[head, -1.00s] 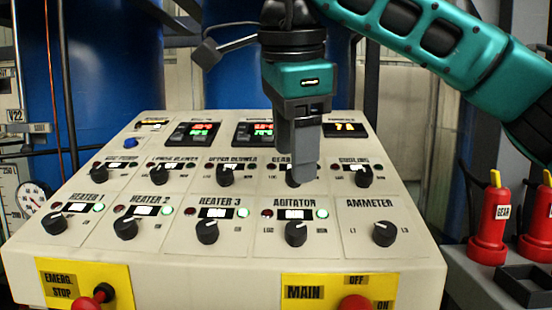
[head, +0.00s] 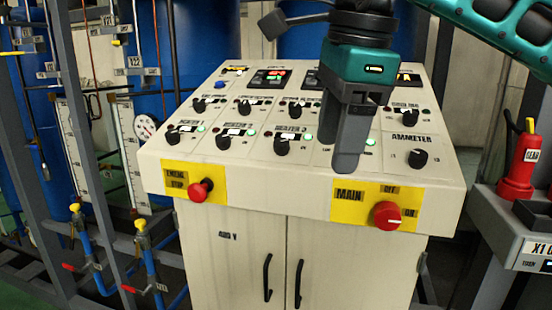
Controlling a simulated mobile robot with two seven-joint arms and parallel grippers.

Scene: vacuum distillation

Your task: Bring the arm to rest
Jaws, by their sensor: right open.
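My right gripper (head: 347,160) comes down from the top right, a dark jaw set under a teal housing. Its fingers are seen nearly edge-on, point down and are open, with nothing visible between them. They are in front of the cream control panel (head: 318,165) and hide part of its lower row of knobs, around the agitator place. I cannot tell whether the fingertips touch the panel. My right arm (head: 500,22) reaches in from the upper right. My left gripper is not in view.
The panel carries several black knobs, including the ammeter knob (head: 417,158), a red emergency stop (head: 199,191) and a red main switch (head: 388,215). Cabinet doors (head: 235,255) are below. Pipes with yellow-topped valves (head: 141,225) stand left.

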